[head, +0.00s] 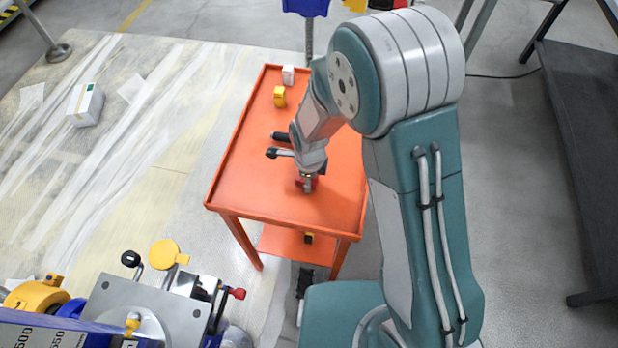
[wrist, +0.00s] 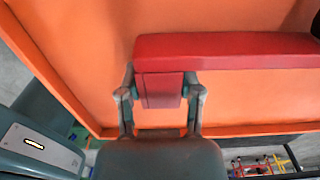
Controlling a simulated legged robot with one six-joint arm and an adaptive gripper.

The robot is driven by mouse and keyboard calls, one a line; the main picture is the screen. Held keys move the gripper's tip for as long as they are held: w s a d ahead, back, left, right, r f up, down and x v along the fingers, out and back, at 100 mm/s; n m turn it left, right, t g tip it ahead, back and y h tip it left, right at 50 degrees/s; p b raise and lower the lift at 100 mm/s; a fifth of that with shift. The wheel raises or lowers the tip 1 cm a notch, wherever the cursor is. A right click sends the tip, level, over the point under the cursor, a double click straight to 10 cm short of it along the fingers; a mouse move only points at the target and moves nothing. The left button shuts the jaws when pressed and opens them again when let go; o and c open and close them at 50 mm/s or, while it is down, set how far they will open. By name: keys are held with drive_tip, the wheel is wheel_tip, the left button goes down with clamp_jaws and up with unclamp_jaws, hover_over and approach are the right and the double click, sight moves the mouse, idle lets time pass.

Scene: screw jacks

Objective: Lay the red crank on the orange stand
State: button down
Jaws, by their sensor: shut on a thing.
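The orange stand (head: 250,190) is a table with a raised rim and a lower shelf. My gripper (head: 307,181) is over the near part of its top. In the wrist view my gripper (wrist: 160,95) is shut on the squared end block of the red crank (wrist: 235,52). The crank's flat red arm runs to the right above the orange surface. Only a small red part of the crank (head: 312,184) shows in the head view; my gripper hides the rest. I cannot tell whether the crank touches the stand's top.
A yellow piece (head: 279,97) and a white piece (head: 288,75) stand at the far end of the top. Black-handled items (head: 281,137) lie near its middle, left of my arm. A grey jack (head: 150,305) is at lower left. The near-left top is clear.

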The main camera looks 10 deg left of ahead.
drive_tip(key=shift+f, duration=0.4)
drive_tip(key=shift+s+d+f, duration=0.15)
drive_tip(key=shift+s+f, duration=0.05)
drive_tip(key=shift+f, duration=0.15)
drive_tip(key=shift+c, duration=1.2)
unclamp_jaws()
drive_tip(key=shift+o, duration=0.3)
drive_tip(key=shift+f, duration=0.1)
drive_tip(key=shift+w+a, duration=0.15)
drive_tip(key=shift+a, duration=0.1)
drive_tip(key=shift+d, duration=0.1)
drive_tip(key=shift+r, duration=0.45)
drive_tip(key=r, duration=1.1)
drive_tip(key=shift+w+a, duration=0.1)
drive_tip(key=shift+a, duration=0.1)
